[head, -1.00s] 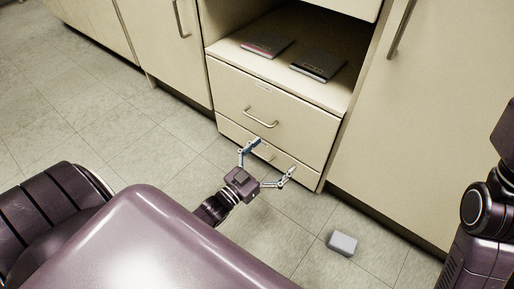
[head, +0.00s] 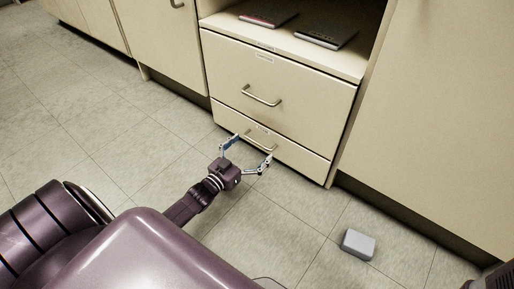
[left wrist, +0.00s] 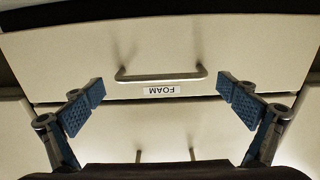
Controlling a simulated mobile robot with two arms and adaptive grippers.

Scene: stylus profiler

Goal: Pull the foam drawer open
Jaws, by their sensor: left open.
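The foam drawer (head: 290,158) is the low bottom drawer of the cream cabinet, and it is shut. Its FOAM label reads upside down in the left wrist view (left wrist: 161,90). Its bar handle (head: 260,139) lies across the middle of the wrist view (left wrist: 162,77). My left gripper (head: 251,149) is open and empty in front of this drawer. In the wrist view its blue-padded fingers stand to either side of the handle, apart from it. My right gripper is not in view.
A larger shut drawer (head: 285,85) with its own handle is above, under an open shelf (head: 300,49) holding two dark flat items. A grey block (head: 358,244) lies on the floor to the right. The floor around my left gripper is clear.

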